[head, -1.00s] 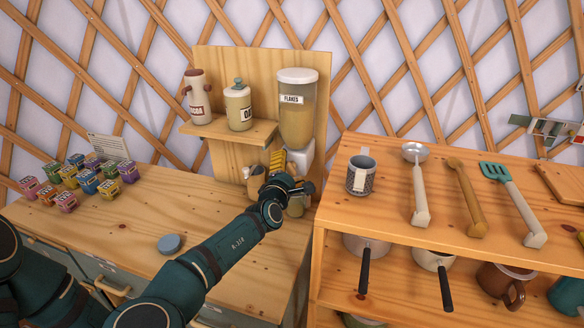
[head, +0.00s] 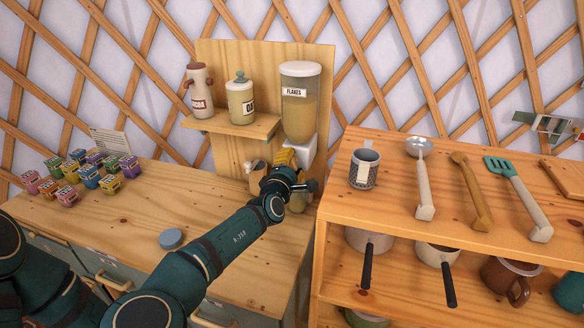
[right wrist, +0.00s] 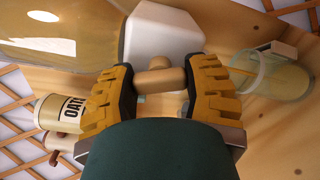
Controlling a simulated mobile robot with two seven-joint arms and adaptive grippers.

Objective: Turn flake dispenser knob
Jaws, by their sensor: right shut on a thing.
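The flake dispenser (head: 299,108) is a clear container with a white lid and a FLAKES label. It is mounted on the wooden back panel, with a white base (head: 301,148) below it. Its tan knob (right wrist: 162,78) shows close up in the right wrist view, in front of the white base (right wrist: 165,30). My right gripper (right wrist: 160,72) has its yellow ridged fingers on either side of the knob and is shut on it. In the head view, my right gripper (head: 285,158) is just below the dispenser, and its hand hides the knob. My left gripper is not in view.
The OATS jar (head: 240,101) and a cocoa jar (head: 198,91) stand on the small shelf (head: 232,125). A clear container (right wrist: 270,75) with pale contents shows in the right wrist view. Small boxes stand at left.

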